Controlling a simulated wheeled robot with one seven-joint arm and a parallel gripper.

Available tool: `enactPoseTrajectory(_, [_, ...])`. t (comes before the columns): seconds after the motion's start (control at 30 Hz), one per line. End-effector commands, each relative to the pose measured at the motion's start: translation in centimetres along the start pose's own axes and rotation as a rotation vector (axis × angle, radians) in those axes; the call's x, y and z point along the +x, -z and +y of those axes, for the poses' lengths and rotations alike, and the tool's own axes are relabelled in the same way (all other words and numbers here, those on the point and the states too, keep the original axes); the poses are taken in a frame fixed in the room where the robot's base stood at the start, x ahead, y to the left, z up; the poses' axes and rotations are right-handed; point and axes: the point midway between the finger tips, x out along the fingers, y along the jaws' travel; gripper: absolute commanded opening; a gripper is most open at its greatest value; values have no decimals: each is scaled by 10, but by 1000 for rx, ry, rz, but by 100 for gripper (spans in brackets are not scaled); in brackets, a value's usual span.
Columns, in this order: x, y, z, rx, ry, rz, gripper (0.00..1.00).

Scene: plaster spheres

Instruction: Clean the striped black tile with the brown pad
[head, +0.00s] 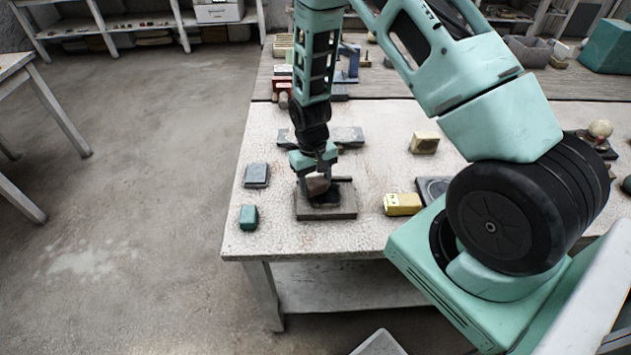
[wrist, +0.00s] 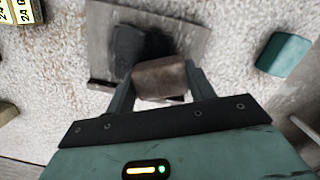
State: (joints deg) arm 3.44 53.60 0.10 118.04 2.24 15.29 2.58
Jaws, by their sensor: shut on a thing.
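My gripper (head: 318,176) is shut on the brown pad (head: 318,186), a small brown block. The wrist view shows the pad (wrist: 160,78) held between the two fingers of my gripper (wrist: 161,86). Under the pad is a flat grey-brown board (head: 326,212) near the table's front; it also shows in the wrist view (wrist: 181,36). A dark, near-black patch (wrist: 129,45) lies on this board beside the pad; I cannot make out stripes on it. I cannot tell whether the pad touches the board or hovers just above it.
A teal block (head: 249,217) and a blue-grey block (head: 256,175) lie left of the board. A yellow block (head: 402,204) and a dark framed plate (head: 433,188) lie to the right. A beige block (head: 424,143) sits farther back. The table's front edge is close.

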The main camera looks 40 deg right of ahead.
Motion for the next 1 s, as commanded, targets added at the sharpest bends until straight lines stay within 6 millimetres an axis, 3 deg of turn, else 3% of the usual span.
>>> enactPoseTrajectory(0.6, [0,0,31,4,-1,-1,28])
enactPoseTrajectory(1.0, [1,0,12,0,-2,-1,28])
